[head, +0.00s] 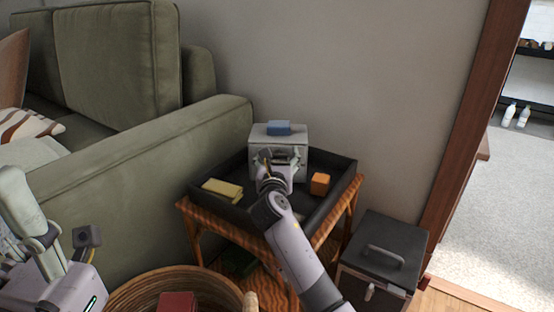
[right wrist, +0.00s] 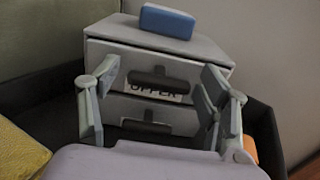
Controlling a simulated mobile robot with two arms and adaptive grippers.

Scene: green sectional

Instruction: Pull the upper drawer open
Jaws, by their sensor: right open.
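A small grey drawer box (head: 265,141) stands on the side table. In the right wrist view, its upper drawer (right wrist: 115,75) has a dark bar handle (right wrist: 160,76) and a partly hidden label reading "UPPER". A lower drawer (right wrist: 118,107) with its own dark handle sits below. Both drawers look shut. My right gripper (head: 281,158) is in front of the box. In the right wrist view, its fingers (right wrist: 160,100) are spread to either side of the handles, with nothing between them gripped. My left gripper (head: 65,238) is at the lower left, far from the box; its jaw opening is unclear.
A blue block (head: 279,128) lies on the box. The black tray (head: 345,181) around it holds a yellow item (head: 222,189) and an orange block (head: 320,184). A green sofa (head: 135,165), wicker basket (head: 130,285) and dark lidded bin (head: 385,250) crowd the table (head: 192,222).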

